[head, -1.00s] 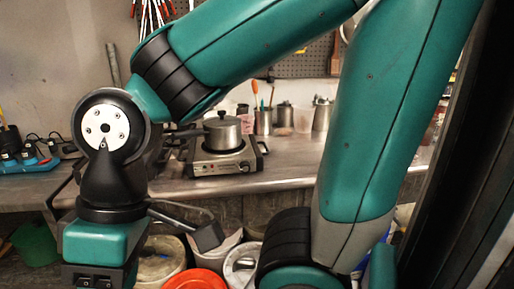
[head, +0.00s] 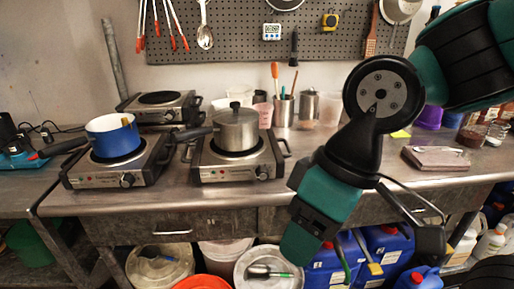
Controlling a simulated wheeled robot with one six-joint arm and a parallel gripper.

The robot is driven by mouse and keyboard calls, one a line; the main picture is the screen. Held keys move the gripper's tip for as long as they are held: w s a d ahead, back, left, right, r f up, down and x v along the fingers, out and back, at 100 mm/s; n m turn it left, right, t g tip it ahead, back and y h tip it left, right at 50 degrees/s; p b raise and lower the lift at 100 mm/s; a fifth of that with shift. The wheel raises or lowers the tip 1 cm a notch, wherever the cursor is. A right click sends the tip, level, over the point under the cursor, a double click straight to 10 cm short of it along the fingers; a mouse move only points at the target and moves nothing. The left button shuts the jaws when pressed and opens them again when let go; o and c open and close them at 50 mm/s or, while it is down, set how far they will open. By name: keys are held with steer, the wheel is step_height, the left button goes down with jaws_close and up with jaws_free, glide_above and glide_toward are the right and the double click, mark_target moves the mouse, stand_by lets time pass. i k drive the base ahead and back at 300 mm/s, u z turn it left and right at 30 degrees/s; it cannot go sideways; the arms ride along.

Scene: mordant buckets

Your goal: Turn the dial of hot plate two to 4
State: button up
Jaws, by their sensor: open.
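Three hot plates stand on the steel bench. The front left hot plate (head: 95,180) bears a blue pot (head: 112,135) and has a black dial (head: 127,180) on its front. The right hot plate (head: 215,174) bears a lidded steel pot (head: 237,130); its dial (head: 263,173) is at its front right. The back hot plate (head: 145,112) is bare, with a dial (head: 170,115). I cannot read their numbers or dial settings. My gripper (head: 360,268) is open and empty, low in front of the bench, right of all the dials.
Buckets stand under the bench, one with an orange lid (head: 203,282), beside blue jerrycans (head: 390,240). Pot handles stick out to the left. Tool cups (head: 284,110) stand behind the right hot plate. Bare bench top (head: 320,165) lies to its right.

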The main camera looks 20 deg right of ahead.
mark_target(261, 172)
steer(key=z, duration=2.9)
steer(key=k, duration=0.65)
steer(key=u, duration=1.3)
steer(key=i, duration=0.3)
steer(key=u, duration=0.1)
